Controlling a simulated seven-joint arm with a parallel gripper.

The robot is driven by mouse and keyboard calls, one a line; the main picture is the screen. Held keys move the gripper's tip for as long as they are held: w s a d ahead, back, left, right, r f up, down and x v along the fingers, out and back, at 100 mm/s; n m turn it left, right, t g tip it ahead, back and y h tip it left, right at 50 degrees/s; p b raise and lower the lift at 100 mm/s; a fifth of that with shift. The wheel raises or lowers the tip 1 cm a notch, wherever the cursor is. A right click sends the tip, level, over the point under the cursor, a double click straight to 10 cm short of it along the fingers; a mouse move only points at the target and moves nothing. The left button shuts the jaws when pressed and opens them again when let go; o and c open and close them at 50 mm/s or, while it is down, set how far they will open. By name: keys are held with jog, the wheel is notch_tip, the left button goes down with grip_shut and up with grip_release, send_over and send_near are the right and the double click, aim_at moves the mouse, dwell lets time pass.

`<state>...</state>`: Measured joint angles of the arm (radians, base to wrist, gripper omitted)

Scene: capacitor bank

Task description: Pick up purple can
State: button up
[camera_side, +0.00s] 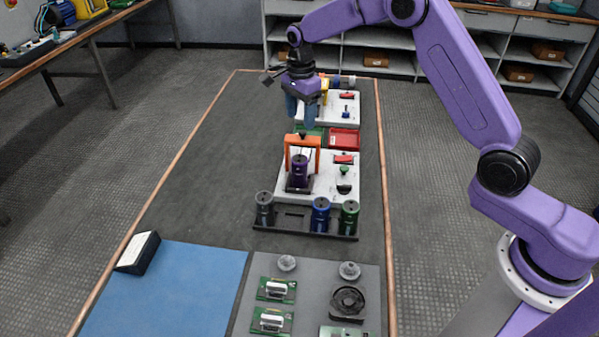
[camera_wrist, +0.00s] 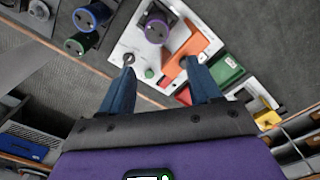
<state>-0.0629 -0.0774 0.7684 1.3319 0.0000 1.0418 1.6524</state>
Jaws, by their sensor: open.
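The purple can (camera_side: 300,172) stands upright on the near white board (camera_side: 325,197), under an orange bracket (camera_side: 303,141). In the wrist view the purple can (camera_wrist: 157,27) shows from above, beside the orange bracket (camera_wrist: 186,50). My gripper (camera_side: 301,115) hangs above and behind the can in the side view, with its blue fingers pointing down. In the wrist view my gripper (camera_wrist: 158,62) has its two fingers spread apart with nothing between them. The can is beyond the fingertips, and no contact shows.
A black rack in front of the board holds a grey can (camera_side: 265,208), a blue can (camera_side: 320,215) and a green can (camera_side: 349,218). Red (camera_side: 344,139) and green bins lie behind the board. A second white board (camera_side: 343,108) stands farther back.

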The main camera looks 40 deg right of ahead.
aim_at(300, 159)
jog(key=shift+m, duration=0.3)
jog(key=f, duration=1.1)
jog(key=shift+s+a+f, duration=0.1)
jog(key=shift+s+f, duration=0.1)
jog(key=shift+f, duration=0.1)
jog(key=shift+s+a+f, duration=0.1)
jog(key=shift+f, duration=1.35)
jog(key=shift+a+f, duration=0.1)
jog(key=shift+f, duration=1.35)
jog(key=c, duration=0.9)
jog(key=shift+c, duration=0.6)
jog(key=shift+r, duration=0.15)
